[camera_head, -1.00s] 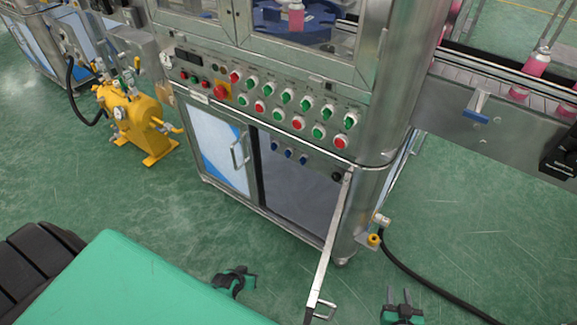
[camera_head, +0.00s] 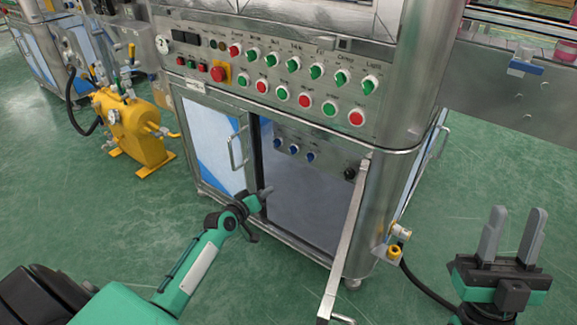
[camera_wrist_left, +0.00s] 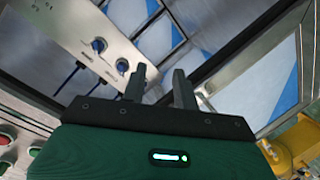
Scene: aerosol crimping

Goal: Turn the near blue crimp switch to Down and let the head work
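Three small blue switches sit in a row on a steel panel under the main control panel: the left one (camera_head: 277,144), the middle one (camera_head: 294,149) and the right one (camera_head: 311,156). Their labels and settings are too small to read. Two blue switches show in the left wrist view, an upper one (camera_wrist_left: 98,45) and a lower one (camera_wrist_left: 122,66). My left gripper (camera_head: 267,191) is below and apart from the switches, in front of the cabinet opening. Its fingers (camera_wrist_left: 160,85) are apart and empty. My right gripper (camera_head: 511,238) is open and empty at the right.
A control panel with red and green knobs (camera_head: 304,101) and a red emergency button (camera_head: 218,73) is above the blue switches. A door handle (camera_head: 236,150) is left of my left gripper. A steel bar (camera_head: 346,240) slopes down at the right. A yellow tank (camera_head: 135,130) stands left.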

